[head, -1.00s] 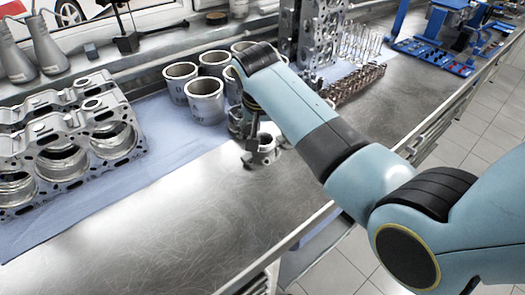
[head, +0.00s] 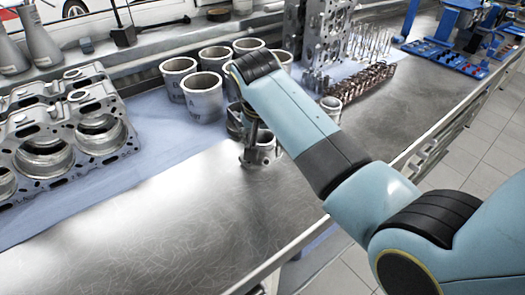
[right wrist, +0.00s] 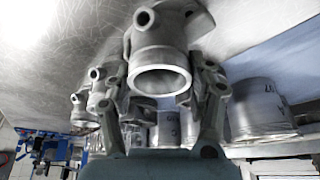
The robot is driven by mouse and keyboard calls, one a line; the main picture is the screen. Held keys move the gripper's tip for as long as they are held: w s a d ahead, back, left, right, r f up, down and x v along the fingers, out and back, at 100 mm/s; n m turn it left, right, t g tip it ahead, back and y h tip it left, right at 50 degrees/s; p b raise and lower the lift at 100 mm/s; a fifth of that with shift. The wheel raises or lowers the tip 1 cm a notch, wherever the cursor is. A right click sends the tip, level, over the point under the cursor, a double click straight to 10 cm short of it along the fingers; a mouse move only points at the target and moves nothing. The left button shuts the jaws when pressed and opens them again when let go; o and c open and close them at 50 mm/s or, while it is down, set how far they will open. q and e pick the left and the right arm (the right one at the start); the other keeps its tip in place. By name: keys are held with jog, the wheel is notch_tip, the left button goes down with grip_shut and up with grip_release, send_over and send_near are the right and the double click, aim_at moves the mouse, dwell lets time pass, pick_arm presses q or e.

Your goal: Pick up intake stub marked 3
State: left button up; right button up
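A grey metal intake stub (head: 263,150) stands on the bare steel bench just in front of the blue cloth. In the right wrist view this stub (right wrist: 160,75), with a round open mouth and a small side pipe, lies between the fingers of my right gripper (right wrist: 162,92). The fingers are spread on either side of it; I see no clear grip on it. In the head view my right gripper (head: 247,135) is low at the stub and partly hidden by my arm. No number is readable on the stub. My left gripper is not in view.
Another stub (head: 330,108) stands beyond my arm; similar stubs (right wrist: 98,90) show in the right wrist view. Several cylinder liners (head: 203,98) stand close behind the gripper. An engine block (head: 65,145) lies at left. The front steel bench (head: 150,235) is clear.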

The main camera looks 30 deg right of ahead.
jog(key=c, duration=0.8)
